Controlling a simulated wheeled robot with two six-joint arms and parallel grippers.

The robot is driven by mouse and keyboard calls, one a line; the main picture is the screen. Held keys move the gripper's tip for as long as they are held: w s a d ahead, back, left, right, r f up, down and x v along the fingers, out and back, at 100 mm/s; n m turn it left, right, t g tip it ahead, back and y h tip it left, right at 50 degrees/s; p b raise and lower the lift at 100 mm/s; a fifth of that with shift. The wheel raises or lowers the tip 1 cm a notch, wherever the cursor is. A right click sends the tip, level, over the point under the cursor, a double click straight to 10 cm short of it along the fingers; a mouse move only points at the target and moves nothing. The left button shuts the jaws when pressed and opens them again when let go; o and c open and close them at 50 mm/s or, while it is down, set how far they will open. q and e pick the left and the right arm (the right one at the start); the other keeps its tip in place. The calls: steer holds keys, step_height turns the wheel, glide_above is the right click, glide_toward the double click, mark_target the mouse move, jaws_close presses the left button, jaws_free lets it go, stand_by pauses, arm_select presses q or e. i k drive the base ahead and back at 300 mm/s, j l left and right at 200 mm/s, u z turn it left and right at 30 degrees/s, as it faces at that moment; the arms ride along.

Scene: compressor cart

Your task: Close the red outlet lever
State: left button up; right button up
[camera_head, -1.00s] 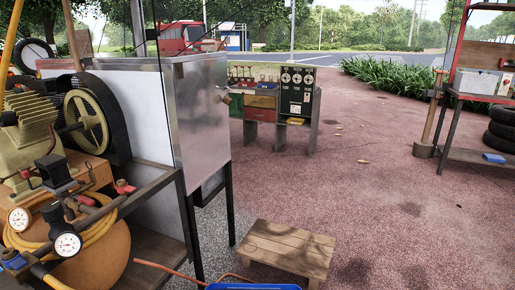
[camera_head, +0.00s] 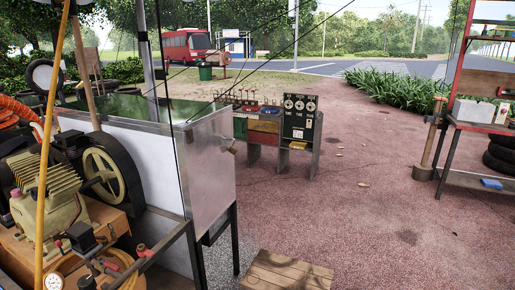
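The compressor (camera_head: 45,200) stands on the cart at the left, with a large pulley wheel (camera_head: 104,174). A small red-tipped fitting (camera_head: 141,248) shows by the cart's rail, low at the left. A second red piece (camera_head: 122,258) sits just left of it, near the yellow hose. I cannot tell which of these, if either, is the red outlet lever, nor how it is turned. A pressure gauge (camera_head: 55,283) is partly cut off by the bottom edge. Neither of my grippers is in view.
A metal-sided cabinet (camera_head: 209,172) stands right of the compressor. A low wooden pallet-like stool (camera_head: 285,272) is on the ground at bottom centre. A tool stand (camera_head: 299,122) is behind, and a red rack (camera_head: 450,90) is at the right. The reddish ground (camera_head: 380,220) between is clear.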

mark_target(115, 268)
steer(key=k+l+u, duration=0.1)
steer(key=u, duration=1.15)
steer(key=i+l, duration=0.1)
steer(key=i, duration=0.25)
steer(key=i+l, duration=0.1)
steer(key=i, duration=0.25)
steer(key=i+u, duration=0.35)
steer(key=i+j, duration=0.05)
steer(key=i, duration=0.05)
